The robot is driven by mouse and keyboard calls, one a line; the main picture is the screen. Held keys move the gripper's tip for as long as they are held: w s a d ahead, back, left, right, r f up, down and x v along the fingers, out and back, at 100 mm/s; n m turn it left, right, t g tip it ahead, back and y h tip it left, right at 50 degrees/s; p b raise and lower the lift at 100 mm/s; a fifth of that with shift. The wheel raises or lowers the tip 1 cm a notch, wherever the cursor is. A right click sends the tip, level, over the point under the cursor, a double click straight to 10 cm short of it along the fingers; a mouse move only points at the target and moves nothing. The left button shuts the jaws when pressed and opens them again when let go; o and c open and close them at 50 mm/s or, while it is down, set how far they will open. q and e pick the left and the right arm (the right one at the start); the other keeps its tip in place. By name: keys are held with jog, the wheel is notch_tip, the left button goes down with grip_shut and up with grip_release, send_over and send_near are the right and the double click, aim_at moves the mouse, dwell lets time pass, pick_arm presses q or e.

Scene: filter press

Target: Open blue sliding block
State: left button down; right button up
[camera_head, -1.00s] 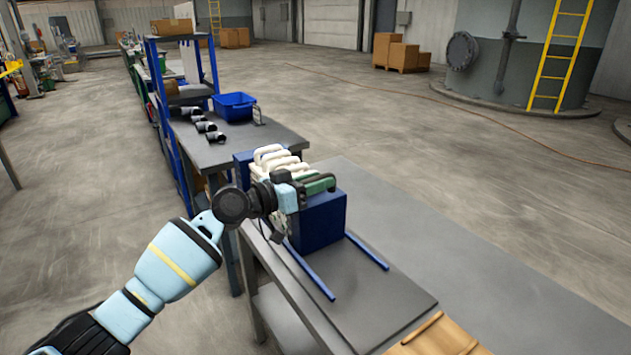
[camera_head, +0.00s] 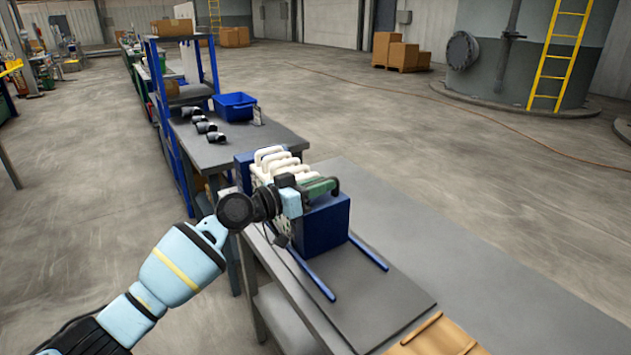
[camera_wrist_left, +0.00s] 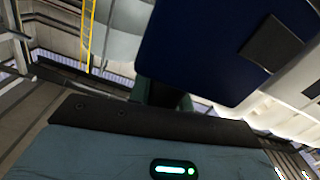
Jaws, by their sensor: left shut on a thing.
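The blue sliding block (camera_head: 324,228) stands on two blue rails (camera_head: 368,251) at the front of the filter press. My left gripper (camera_head: 306,190) is at the top of the block and is shut, apparently on the handle; the arm hides much of the contact. In the left wrist view the block's dark blue face (camera_wrist_left: 195,45) is close, with a dark green part (camera_wrist_left: 165,95) just beyond the gripper body. My right gripper is not in view.
White plates with loop handles (camera_head: 272,158) stand packed behind the block. The rails run clear toward the front of the grey table (camera_head: 375,300). Wooden strips (camera_head: 425,330) lie at the near end. A blue bin (camera_head: 236,106) and black pipe fittings (camera_head: 208,130) sit on the table behind.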

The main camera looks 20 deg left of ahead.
pick_arm(q)
jog(key=s+d+p, duration=0.5)
jog(key=d, duration=0.2)
jog(key=shift+s, duration=0.25)
jog(key=c, duration=1.3)
grip_release()
jog(key=v, duration=0.8)
